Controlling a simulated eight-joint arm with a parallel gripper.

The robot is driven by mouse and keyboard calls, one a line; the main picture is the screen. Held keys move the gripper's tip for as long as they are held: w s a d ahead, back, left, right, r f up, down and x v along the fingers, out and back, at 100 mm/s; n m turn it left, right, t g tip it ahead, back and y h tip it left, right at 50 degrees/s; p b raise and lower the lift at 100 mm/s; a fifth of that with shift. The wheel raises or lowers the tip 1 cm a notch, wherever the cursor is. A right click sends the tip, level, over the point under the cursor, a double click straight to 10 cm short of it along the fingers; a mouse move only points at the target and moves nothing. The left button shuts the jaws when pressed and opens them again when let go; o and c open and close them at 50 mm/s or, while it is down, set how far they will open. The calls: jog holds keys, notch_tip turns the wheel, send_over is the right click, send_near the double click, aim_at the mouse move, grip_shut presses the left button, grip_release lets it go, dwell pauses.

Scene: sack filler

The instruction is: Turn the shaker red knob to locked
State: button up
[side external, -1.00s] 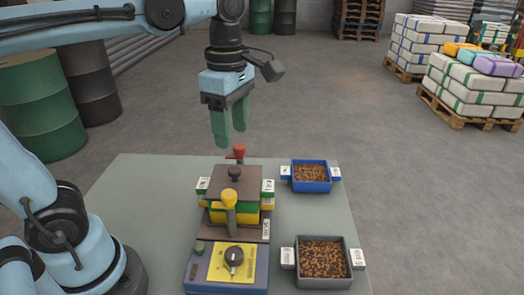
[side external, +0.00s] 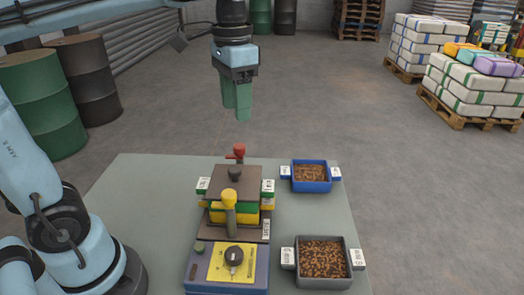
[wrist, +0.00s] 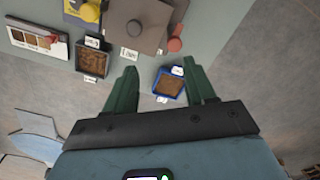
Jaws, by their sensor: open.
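The shaker (side external: 236,185) is a stack of brown, green and yellow layers on the grey-green table. Its red knob (side external: 238,152) stands at the back edge of the stack. The red knob also shows in the wrist view (wrist: 175,44), just beyond my fingertips. A yellow-topped lever (side external: 229,197) stands at the front of the stack. My gripper (side external: 236,112) points down above and behind the red knob, clear of it. Its green fingers are apart and empty in the wrist view (wrist: 161,64). I cannot read whether the red knob is locked.
A blue tray (side external: 328,186) and a grey tray (side external: 357,262) of brown pellets sit right of the shaker. A control panel with a dial (side external: 233,257) is in front. Drums (side external: 88,80) and sack pallets (side external: 478,85) stand on the floor.

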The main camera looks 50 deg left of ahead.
aim_at(239, 145)
jog(key=shift+w+a+f+m, duration=0.35)
jog(key=shift+f+m, duration=1.4)
jog(key=shift+m, duration=0.8)
jog(key=shift+w+a+f+m, duration=0.3)
jog(key=shift+f+m, duration=1.5)
jog(key=shift+m, duration=0.8)
jog(key=shift+w+a+f+m, duration=0.25)
jog(key=shift+a+f+m, duration=0.15)
jog(key=shift+f+m, duration=1.75)
jog(key=shift+r+m, duration=0.4)
jog(key=shift+c, duration=0.2)
grip_shut()
